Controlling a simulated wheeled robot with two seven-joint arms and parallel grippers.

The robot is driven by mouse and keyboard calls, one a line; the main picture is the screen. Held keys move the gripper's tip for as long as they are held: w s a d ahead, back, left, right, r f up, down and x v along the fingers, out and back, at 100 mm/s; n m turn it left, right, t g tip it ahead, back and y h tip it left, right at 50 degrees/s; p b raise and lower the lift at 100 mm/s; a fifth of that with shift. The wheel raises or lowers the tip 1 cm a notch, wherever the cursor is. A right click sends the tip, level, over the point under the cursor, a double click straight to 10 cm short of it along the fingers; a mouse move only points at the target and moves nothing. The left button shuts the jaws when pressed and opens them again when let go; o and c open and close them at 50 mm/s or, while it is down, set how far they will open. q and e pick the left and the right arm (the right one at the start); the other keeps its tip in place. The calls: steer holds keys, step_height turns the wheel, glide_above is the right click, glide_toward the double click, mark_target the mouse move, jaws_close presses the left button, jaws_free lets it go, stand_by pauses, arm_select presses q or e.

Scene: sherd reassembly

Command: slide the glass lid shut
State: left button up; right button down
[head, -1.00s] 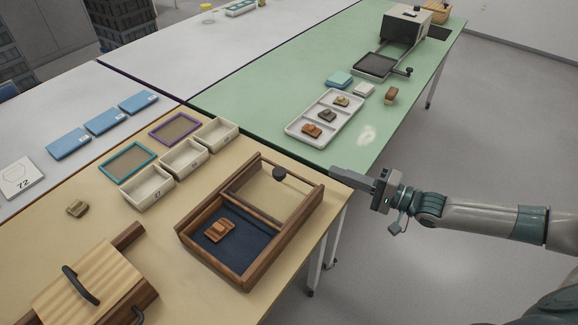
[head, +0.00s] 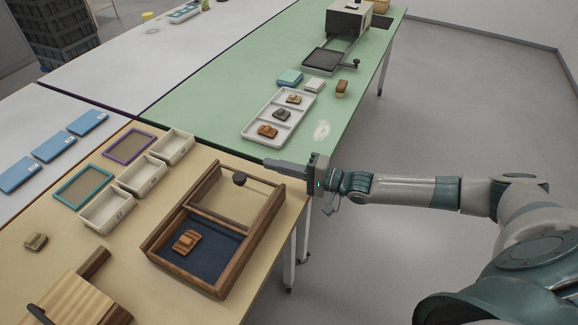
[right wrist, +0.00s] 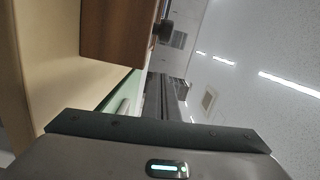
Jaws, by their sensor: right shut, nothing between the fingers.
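A wooden box (head: 229,268) stands on the tan table, with a dark blue lining and an orange-brown sherd piece (head: 186,241) in its near part. The glass lid (head: 222,203) is clear, with a wooden bar at its near edge and a black knob (head: 239,178) near its far end. It lies over the far part, so the blue part is uncovered. My right gripper (head: 268,162) is shut and empty by the box's far right corner, beyond the knob. In the right wrist view a brown wooden wall (right wrist: 120,32) and a dark knob (right wrist: 164,31) show close by. My left gripper is out of view.
Open cream bins (head: 143,175) and framed trays (head: 84,188) stand left of the box. A white tray (head: 251,125) with sherds lies on the green table (head: 200,115) behind. A striped wooden board (head: 75,300) lies at near left. Open floor lies to the right.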

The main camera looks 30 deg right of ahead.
steer(key=shift+x, duration=1.25)
steer(key=shift+s+a+p, duration=0.4)
steer(key=shift+a+p, duration=0.45)
steer(key=shift+a, duration=0.05)
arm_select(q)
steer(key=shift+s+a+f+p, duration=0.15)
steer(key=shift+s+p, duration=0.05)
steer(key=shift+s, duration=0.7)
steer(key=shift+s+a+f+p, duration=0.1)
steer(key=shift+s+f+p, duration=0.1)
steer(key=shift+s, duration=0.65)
arm_select(e)
steer(key=shift+s+a+f, duration=0.2)
steer(key=shift+s+a, duration=0.35)
steer(key=shift+a, duration=0.35)
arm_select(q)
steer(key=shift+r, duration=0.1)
arm_select(e)
steer(key=shift+a, duration=0.1)
